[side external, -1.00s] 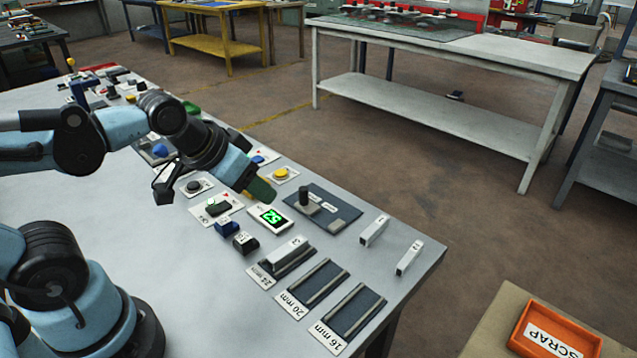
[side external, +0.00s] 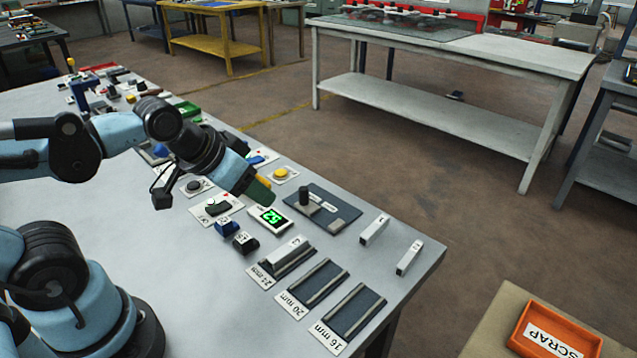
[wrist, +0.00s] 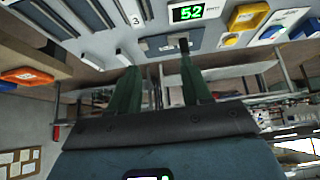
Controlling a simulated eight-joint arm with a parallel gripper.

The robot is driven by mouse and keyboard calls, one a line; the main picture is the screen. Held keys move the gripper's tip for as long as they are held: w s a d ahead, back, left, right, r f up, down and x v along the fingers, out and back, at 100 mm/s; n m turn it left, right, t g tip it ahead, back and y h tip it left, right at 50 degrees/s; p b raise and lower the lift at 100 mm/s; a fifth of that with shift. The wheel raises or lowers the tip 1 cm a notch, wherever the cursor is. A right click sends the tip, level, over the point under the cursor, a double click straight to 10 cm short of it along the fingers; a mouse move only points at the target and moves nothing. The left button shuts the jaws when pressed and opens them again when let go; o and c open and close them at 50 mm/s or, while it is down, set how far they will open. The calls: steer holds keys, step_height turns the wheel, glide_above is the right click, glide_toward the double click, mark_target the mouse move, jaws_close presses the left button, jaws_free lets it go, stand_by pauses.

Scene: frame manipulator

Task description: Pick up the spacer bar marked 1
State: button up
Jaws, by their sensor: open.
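Two light grey spacer bars stand apart on the right end of the bench in the side view. The left one (side external: 374,231) has a small mark that looks like 1. The other bar (side external: 409,259) has a mark that looks like 2. A third bar (side external: 287,252), marked 3, lies in the 24 mm slot. My gripper (side external: 259,190) is above the bench near the green display, left of the bars and apart from them. In the wrist view my gripper (wrist: 160,76) shows two green fingers spread, with nothing between them.
Slots labelled 20 mm (side external: 318,282) and 16 mm (side external: 354,312) look empty. A green display (side external: 269,218) and a dark plate with a post (side external: 322,208) lie between my gripper and the bars. An orange scrap bin (side external: 553,335) stands beyond the bench edge.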

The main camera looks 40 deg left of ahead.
steer(key=shift+o, duration=0.2)
steer(key=shift+w, duration=0.1)
steer(key=w+d+r+g, duration=0.2)
steer(key=w, duration=0.4)
steer(key=w+d+r+g, duration=0.1)
steer(key=w+d+r, duration=0.2)
steer(key=w, duration=0.2)
steer(key=g, duration=0.4)
glide_above(378, 224)
step_height(378, 224, down, 8)
steer(key=r, duration=0.1)
steer(key=shift+n, duration=0.4)
step_height(378, 224, down, 12)
steer(key=shift+r, duration=0.2)
jaws_close()
